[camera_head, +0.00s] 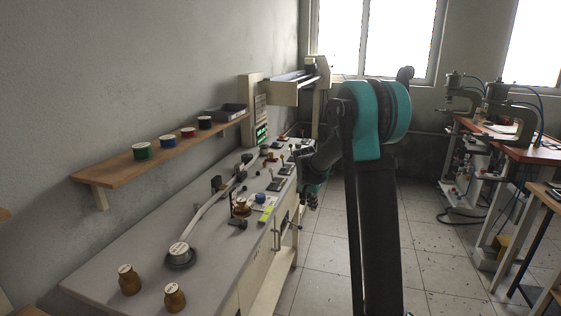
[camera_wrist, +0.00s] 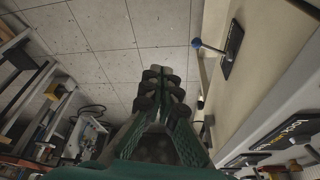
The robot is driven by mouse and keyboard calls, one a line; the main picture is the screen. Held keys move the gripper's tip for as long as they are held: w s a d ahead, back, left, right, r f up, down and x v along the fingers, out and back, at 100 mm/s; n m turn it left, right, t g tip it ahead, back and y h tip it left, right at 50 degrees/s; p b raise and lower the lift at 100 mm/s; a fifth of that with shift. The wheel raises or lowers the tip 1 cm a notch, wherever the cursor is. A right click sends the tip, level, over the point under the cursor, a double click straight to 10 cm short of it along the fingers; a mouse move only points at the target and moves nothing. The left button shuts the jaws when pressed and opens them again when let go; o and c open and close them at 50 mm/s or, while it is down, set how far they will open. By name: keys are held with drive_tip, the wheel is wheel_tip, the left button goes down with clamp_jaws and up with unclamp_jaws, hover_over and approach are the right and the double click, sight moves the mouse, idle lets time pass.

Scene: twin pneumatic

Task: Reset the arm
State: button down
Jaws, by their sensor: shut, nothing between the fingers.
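My gripper (camera_wrist: 160,85) is shut and empty in the wrist view, its fingers together over the tiled floor. In the head view my gripper (camera_head: 312,200) hangs beside the right front edge of the long workbench (camera_head: 120,268), apart from it. My arm is folded, its teal joint high and the forearm reaching down to the left. The upper arm hides part of the floor and back wall.
The bench holds brown jars (camera_head: 129,280), a spool on a dark base (camera_head: 180,254) and several levers. A wall shelf (camera_head: 150,163) carries several coloured spools. Another table with presses (camera_head: 515,110) stands at the right. Tiled floor (camera_head: 415,235) lies clear between.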

drive_tip(key=s+d+f+n, duration=0.1)
drive_tip(key=s+n, duration=0.1)
drive_tip(key=s, duration=1)
drive_tip(key=s+d+f+n+y, duration=0.1)
drive_tip(key=s+n, duration=0.1)
drive_tip(key=s, duration=1.1)
drive_tip(key=s+d+f+n+t+y, duration=0.1)
drive_tip(key=s+n, duration=0.2)
drive_tip(key=s, duration=1)
drive_tip(key=shift+s+d+f, duration=0.15)
drive_tip(key=shift+d+f, duration=0.15)
drive_tip(key=shift+d, duration=0.1)
